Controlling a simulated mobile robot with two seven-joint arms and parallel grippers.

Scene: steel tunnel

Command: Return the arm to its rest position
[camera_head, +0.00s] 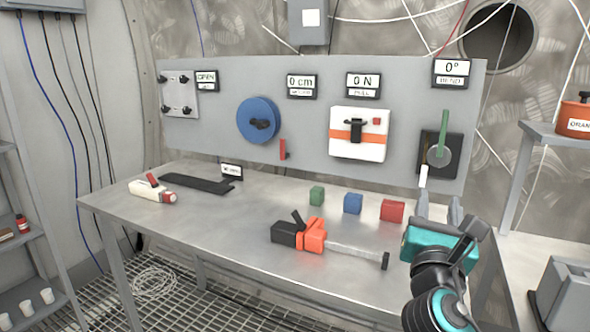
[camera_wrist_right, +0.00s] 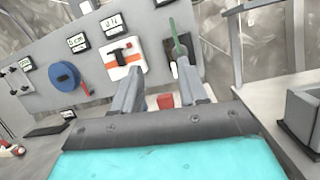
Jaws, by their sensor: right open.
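My right gripper (camera_head: 438,204) is at the right end of the steel table in the head view, its teal body below its two grey fingers. Its fingers are apart and nothing is between them. In the right wrist view the open fingers (camera_wrist_right: 160,72) point toward the panel, with the red cube (camera_wrist_right: 166,101) showing in the gap beyond them. My right arm comes in from the bottom right. My left gripper is not in view.
The panel (camera_head: 222,137) carries a blue wheel (camera_head: 258,120), a white box (camera_head: 359,134) and a green lever (camera_head: 444,130). Green, blue and red (camera_head: 392,210) cubes and an orange-black tool (camera_head: 313,236) lie on the table (camera_head: 215,222). A shelf (camera_head: 537,128) and grey bin (camera_head: 566,293) stand right.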

